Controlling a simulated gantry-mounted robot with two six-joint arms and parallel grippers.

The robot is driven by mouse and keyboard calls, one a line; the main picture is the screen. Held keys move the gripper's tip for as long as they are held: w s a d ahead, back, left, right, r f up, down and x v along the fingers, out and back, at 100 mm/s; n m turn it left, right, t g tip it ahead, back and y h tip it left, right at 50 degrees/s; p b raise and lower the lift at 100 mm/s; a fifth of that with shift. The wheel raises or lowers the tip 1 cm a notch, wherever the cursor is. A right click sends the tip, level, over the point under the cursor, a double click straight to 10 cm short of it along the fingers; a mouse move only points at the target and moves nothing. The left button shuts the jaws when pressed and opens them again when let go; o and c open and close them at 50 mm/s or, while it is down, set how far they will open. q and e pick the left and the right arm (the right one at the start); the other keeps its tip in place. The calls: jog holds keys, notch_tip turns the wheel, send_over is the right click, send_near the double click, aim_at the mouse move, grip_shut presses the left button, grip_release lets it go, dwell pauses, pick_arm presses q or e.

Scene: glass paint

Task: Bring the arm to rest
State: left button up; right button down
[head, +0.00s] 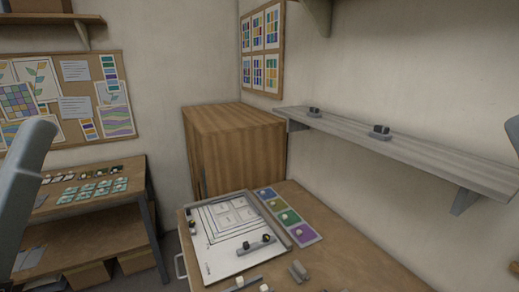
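A grey-blue link of my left arm (22,185) rises along the left edge of the head view. A small piece of my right arm (514,132) shows at the right edge. Neither gripper is in the picture, so I cannot see their fingers or whether they hold anything.
A wooden worktable (350,262) bears a white board (215,262) with line drawings, a strip of coloured squares (301,232) and small grey pieces (299,270). A wall shelf (420,154) holds two small dark items. A wooden cabinet (240,155) and side table (118,203) stand behind.

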pick_arm(q)
notch_tip(320, 180, up, 27)
jog(key=p, duration=2.4)
jog(key=shift+p, duration=0.3)
pick_arm(e)
notch_tip(320, 180, up, 27)
jog(key=y, duration=0.1)
jog(key=shift+w+a+f, duration=0.2)
jog(key=shift+w+a, duration=0.05)
jog(key=shift+w, duration=0.05)
pick_arm(q)
jog(key=shift+f, duration=0.1)
pick_arm(e)
jog(key=shift+f, duration=0.15)
pick_arm(q)
notch_tip(320, 180, down, 30)
jog(key=b, duration=3)
jog(key=shift+f+b, duration=0.2)
jog(key=shift+b, duration=0.15)
pick_arm(e)
notch_tip(320, 180, down, 30)
jog(key=shift+f, duration=0.2)
pick_arm(q)
jog(key=shift+c, duration=0.3)
